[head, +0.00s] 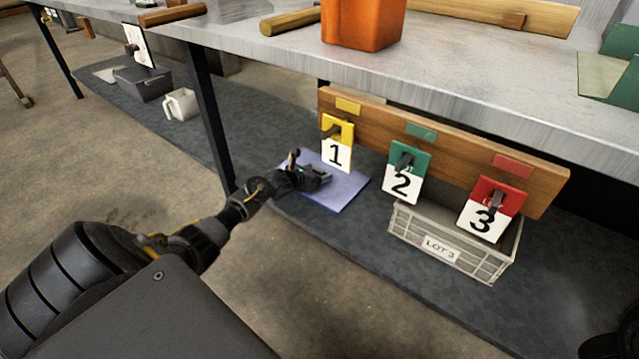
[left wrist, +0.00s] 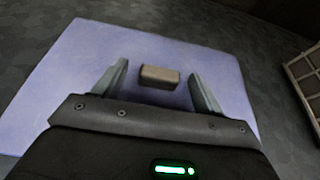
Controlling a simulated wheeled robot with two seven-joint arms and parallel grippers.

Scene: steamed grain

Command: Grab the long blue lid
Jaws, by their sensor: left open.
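The long blue lid (head: 345,192) is a flat, pale violet-blue panel lying on the dark lower shelf under the table. It also fills much of the left wrist view (left wrist: 65,80), where a small tan block-shaped handle (left wrist: 160,76) stands on it. My left gripper (head: 322,174) is over the lid. In the left wrist view its two fingers (left wrist: 162,88) are spread, one on each side of the handle, with visible gaps to it. The gripper hides part of the lid in the head view.
A grey crate (head: 405,225) marked LOT 3 stands right of the lid. A wooden rail (head: 545,185) with hanging tags 1, 2 and 3 is above and behind. The table edge (head: 450,105) overhangs. A white mug (head: 181,105) and a dark bin (head: 145,84) are farther left.

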